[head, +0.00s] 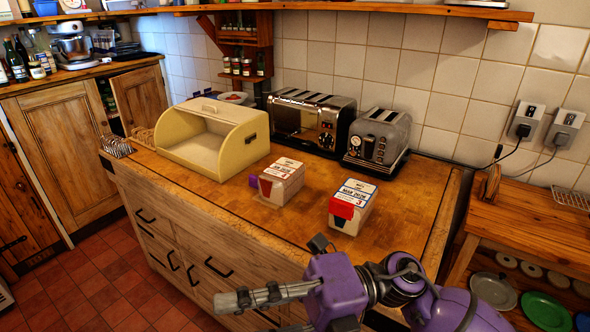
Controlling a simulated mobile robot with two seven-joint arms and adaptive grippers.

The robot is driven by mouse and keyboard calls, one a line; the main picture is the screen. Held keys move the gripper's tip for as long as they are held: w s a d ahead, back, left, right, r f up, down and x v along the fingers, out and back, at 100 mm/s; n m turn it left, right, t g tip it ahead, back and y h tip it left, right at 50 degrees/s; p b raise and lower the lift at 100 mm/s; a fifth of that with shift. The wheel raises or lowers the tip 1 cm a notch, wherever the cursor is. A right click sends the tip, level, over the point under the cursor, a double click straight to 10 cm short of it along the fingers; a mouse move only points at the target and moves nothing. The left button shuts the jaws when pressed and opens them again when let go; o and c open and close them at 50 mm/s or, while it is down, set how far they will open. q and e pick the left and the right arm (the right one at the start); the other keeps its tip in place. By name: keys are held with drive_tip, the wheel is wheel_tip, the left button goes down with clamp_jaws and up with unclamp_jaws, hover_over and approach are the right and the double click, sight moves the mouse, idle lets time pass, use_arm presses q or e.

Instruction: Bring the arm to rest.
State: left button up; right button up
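My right arm comes in from the lower right, in front of the wooden counter (215,195). Its grey gripper (226,300) points left, low over the counter's front near the drawers. It is seen side-on, so I cannot tell whether its fingers are open or shut. No object shows between them. The gripper is apart from the two boxes on the counter. My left gripper is not in view.
A white-and-red box (355,200) and another box (285,175) stand on the counter, a small purple piece (253,181) beside the latter. Behind are a cream bread bin (190,145), a large toaster (300,115) and a grey toaster (378,138). A wooden shelf unit (540,225) stands right.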

drive_tip(key=w+d+f+m+t, duration=0.3)
drive_tip(key=w+d+m+t, duration=0.15)
drive_tip(key=m+t, duration=0.55)
drive_tip(key=w+d+f+m+t, duration=0.25)
drive_tip(key=w+m+t, duration=0.35)
drive_tip(key=m+t, duration=0.3)
drive_tip(key=d+f+m+t+h+p, duration=0.1)
drive_tip(key=d+f+m+t+h, duration=0.1)
drive_tip(key=d+f+m+h, duration=0.45)
drive_tip(key=d+f+m+t+h, duration=0.2)
drive_tip(key=d+f+m+h, duration=0.2)
drive_tip(key=f+m+h, duration=0.4)
drive_tip(key=s+d+f+m+g+h, duration=0.2)
drive_tip(key=s+d+f+m+g, duration=0.1)
drive_tip(key=s+f, duration=0.7)
drive_tip(key=s+d+f+m+g+h, duration=0.1)
drive_tip(key=s+d+f+m+g, duration=0.3)
drive_tip(key=s+f, duration=0.7)
wheel_tip(320, 180, down, 3)
drive_tip(key=shift+s+d+f+g+h+p, duration=0.15)
drive_tip(key=shift+s+d+g+h+p, duration=0.2)
drive_tip(key=shift+d+g, duration=0.55)
drive_tip(key=shift+d, duration=0.15)
drive_tip(key=shift+c, duration=0.5)
